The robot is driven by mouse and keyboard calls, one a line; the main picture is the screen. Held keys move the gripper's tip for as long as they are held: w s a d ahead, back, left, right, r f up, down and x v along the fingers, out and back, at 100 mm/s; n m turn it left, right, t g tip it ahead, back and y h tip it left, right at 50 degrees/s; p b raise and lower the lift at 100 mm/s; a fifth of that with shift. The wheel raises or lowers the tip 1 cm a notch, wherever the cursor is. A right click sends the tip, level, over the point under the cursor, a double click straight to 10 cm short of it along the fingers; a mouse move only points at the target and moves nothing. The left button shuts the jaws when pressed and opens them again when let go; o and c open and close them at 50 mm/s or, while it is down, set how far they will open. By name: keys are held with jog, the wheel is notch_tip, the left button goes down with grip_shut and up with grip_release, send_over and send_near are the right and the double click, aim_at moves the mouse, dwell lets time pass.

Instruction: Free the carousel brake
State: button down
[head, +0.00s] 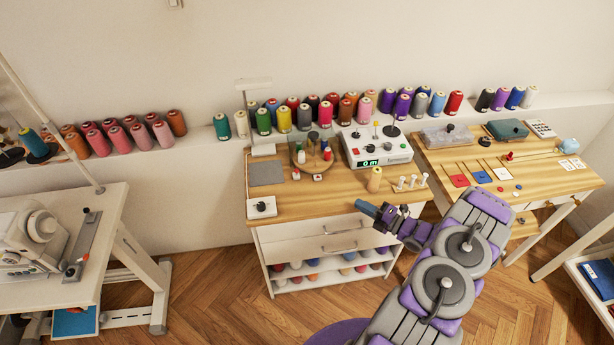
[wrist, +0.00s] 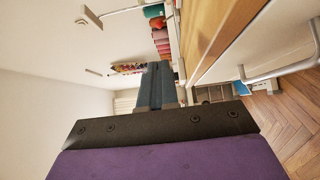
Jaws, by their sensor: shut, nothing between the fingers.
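A small white box with a black knob (head: 262,206) sits at that table's front left corner. I cannot tell which part is the brake. My gripper (head: 362,206) is shut and empty, just in front of the table's front edge, right of its middle, pointing left. Its blue fingers (wrist: 160,84) lie together in the wrist view. The carousel cannot be made out in the wrist view.
A white winder unit with a green display (head: 377,148), a tan cone (head: 374,179) and white pegs (head: 412,183) stand on the table. A grey mat (head: 266,172) lies at its left. Thread cones line the shelf behind. The front middle tabletop is clear.

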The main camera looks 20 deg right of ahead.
aim_at(296, 172)
jog(key=b+x, duration=0.4)
jog(key=x, duration=1.9)
jog(key=shift+s+a+r+b, duration=0.1)
jog(key=shift+a+r+b, duration=0.1)
jog(key=shift+b, duration=0.15)
